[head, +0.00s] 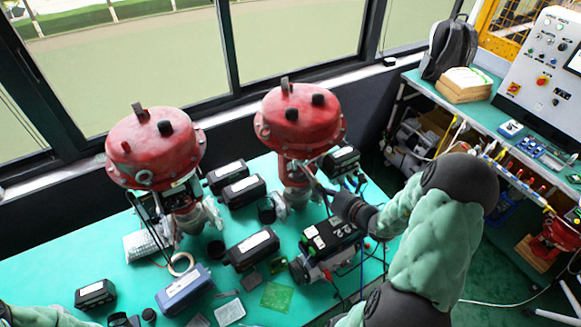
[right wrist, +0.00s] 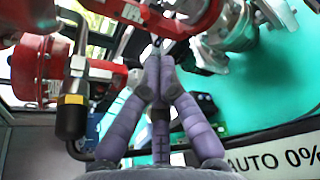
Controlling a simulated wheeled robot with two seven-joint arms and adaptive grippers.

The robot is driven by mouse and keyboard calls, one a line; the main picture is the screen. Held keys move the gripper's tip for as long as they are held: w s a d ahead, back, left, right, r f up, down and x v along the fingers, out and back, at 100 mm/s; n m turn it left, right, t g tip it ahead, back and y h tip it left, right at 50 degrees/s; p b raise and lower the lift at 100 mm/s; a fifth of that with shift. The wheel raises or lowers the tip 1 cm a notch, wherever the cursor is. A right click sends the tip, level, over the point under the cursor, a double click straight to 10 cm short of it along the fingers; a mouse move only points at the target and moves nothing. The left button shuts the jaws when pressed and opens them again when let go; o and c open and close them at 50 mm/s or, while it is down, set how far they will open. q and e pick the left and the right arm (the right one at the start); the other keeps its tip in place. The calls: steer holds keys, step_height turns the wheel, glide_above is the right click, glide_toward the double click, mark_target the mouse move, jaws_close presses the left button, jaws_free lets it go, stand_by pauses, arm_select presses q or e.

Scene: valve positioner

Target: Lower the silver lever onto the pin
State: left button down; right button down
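The right red-topped valve (head: 300,120) stands upright on the green table, and my right gripper (head: 328,190) reaches in to its stem from the right. In the right wrist view, the purple fingers of my right gripper (right wrist: 157,64) are brought together. A small silver piece, apparently the lever (right wrist: 150,50), shows right at their tips, below a red bracket (right wrist: 150,20). Most of the lever is hidden by the fingers. I cannot make out the pin in either view. Only part of my left arm shows at the bottom left of the head view; its gripper is not seen.
A second red valve (head: 155,148) stands to the left. Black boxes (head: 252,250) and a black-and-silver device (head: 325,250) crowd the table around the right valve. A brass-and-black fitting (right wrist: 72,110) and cable are left of the fingers. Green table (head: 30,270) is bare at left.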

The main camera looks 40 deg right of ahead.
arm_select(q)
steer(key=shift+s, duration=0.1)
steer(key=shift+f+b, duration=0.25)
steer(key=shift+b, duration=0.1)
arm_select(e)
steer(key=x, duration=1)
steer(key=shift+r, duration=0.15)
